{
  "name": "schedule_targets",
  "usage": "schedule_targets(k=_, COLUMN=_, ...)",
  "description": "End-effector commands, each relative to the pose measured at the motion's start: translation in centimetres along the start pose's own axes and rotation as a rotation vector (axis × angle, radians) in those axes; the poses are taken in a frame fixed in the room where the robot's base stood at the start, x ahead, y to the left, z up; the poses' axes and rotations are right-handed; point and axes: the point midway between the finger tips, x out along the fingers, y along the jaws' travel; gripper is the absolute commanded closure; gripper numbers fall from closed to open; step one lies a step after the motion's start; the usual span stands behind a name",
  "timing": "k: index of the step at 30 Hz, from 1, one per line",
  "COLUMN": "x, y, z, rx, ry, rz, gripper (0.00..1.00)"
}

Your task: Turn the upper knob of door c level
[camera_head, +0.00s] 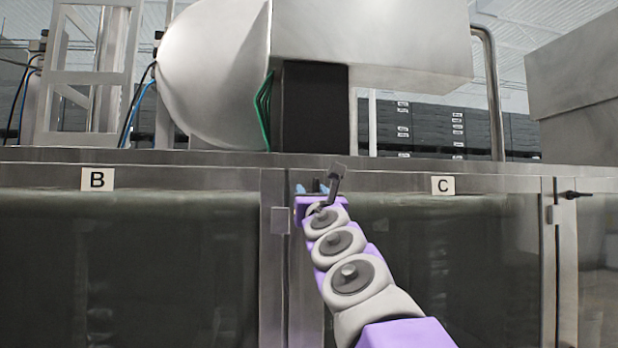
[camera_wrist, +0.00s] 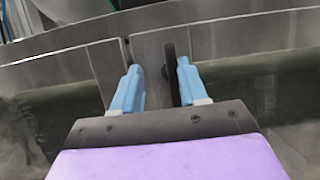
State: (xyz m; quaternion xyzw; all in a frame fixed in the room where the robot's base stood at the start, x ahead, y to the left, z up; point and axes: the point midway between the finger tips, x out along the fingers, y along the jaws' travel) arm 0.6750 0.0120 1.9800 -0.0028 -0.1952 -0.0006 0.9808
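Door C, a dark glass panel (camera_head: 435,265) in a steel frame, carries the label C (camera_head: 443,186) in the head view. My gripper (camera_head: 312,187) is at the upper left corner of this door. In the wrist view, my gripper (camera_wrist: 158,68) has its two blue fingers apart. A dark, narrow knob (camera_wrist: 170,72) stands roughly upright between them, closer to the right finger. A gap shows on the left finger's side; whether the right finger touches the knob I cannot tell. In the head view, my gripper and wrist hide the knob.
Door B (camera_head: 130,270), with its label (camera_head: 97,179), is to the left. A dark, roughly level knob (camera_head: 572,194) is at the right frame post. A steel hinge plate (camera_head: 280,220) is left of my arm. A steel ledge (camera_head: 200,158) runs above the doors.

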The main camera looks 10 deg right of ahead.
Motion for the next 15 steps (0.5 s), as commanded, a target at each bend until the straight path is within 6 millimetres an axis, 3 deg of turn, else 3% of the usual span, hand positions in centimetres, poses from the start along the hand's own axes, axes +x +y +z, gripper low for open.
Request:
schedule_targets(k=6, x=2.3, y=-0.4, z=0.0, rx=0.003, ry=0.004, rz=0.003, gripper=0.62)
schedule_targets(k=15, x=2.7, y=0.2, z=0.0, rx=-0.001, ry=0.000, rz=0.002, gripper=0.62)
